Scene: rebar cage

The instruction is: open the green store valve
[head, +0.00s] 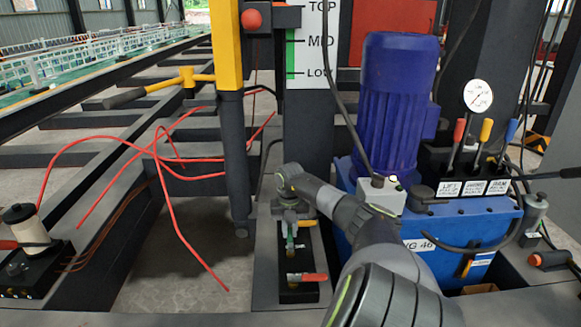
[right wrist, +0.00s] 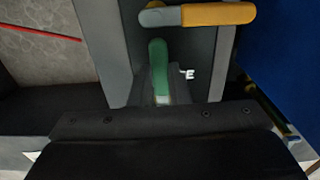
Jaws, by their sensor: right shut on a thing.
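The green store valve's handle (head: 291,236) stands on a dark block on the floor frame, below the post with the level scale. My right gripper (head: 290,218) reaches down over it from above and is shut on the handle. In the right wrist view the green handle (right wrist: 159,72) points away from the black gripper body, which hides its near end. My left gripper is not in view.
A red-handled valve (head: 307,277) sits in front on the same block. A yellow handle (right wrist: 215,14) lies beyond the green one. A blue motor (head: 397,100) and blue tank (head: 455,225) stand at right. Red hoses (head: 165,165) lie at left.

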